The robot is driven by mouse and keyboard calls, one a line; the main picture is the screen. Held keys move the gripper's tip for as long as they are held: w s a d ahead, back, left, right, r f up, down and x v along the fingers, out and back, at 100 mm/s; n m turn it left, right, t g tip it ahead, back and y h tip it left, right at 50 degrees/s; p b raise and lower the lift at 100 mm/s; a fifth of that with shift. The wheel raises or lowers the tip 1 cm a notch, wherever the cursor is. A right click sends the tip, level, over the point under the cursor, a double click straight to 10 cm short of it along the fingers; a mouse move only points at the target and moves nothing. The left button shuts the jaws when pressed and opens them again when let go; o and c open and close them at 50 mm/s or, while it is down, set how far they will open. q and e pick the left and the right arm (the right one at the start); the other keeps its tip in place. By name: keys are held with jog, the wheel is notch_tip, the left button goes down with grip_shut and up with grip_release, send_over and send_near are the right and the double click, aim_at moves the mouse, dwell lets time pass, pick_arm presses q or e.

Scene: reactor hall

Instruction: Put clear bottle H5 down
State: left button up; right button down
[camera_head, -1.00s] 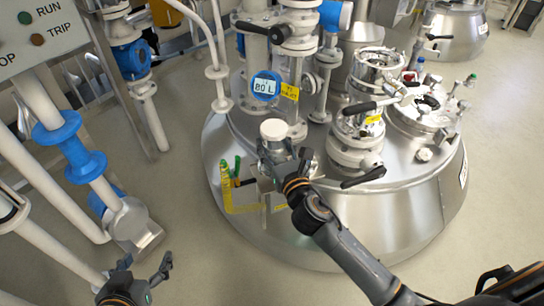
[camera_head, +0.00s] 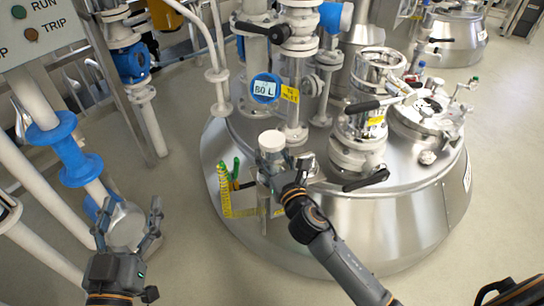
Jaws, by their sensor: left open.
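Clear bottle H5 (camera_head: 271,162) shows its wide white cap (camera_head: 271,139) near the middle of the head view, above the near left side of the big steel vessel. My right gripper (camera_head: 279,168) is at the bottle's body and appears shut on it; its fingers hide much of the body. The bottle looks upright. A yellow-edged rack (camera_head: 226,198) is just below and to the left of it. I cannot tell whether the bottle's base touches the rack. My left gripper (camera_head: 128,224) is open and empty at the lower left, well away from the bottle.
The steel vessel (camera_head: 372,232) carries valves, pipes and a blue 80 L display (camera_head: 265,88) close behind the bottle. Green-topped items (camera_head: 236,168) stand at the rack. Pipes with a blue fitting (camera_head: 66,150) stand at the left. The floor (camera_head: 180,260) between the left gripper and vessel is clear.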

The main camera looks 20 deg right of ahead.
jog(key=c, duration=0.6)
grip_release()
jog(key=shift+f, duration=0.1)
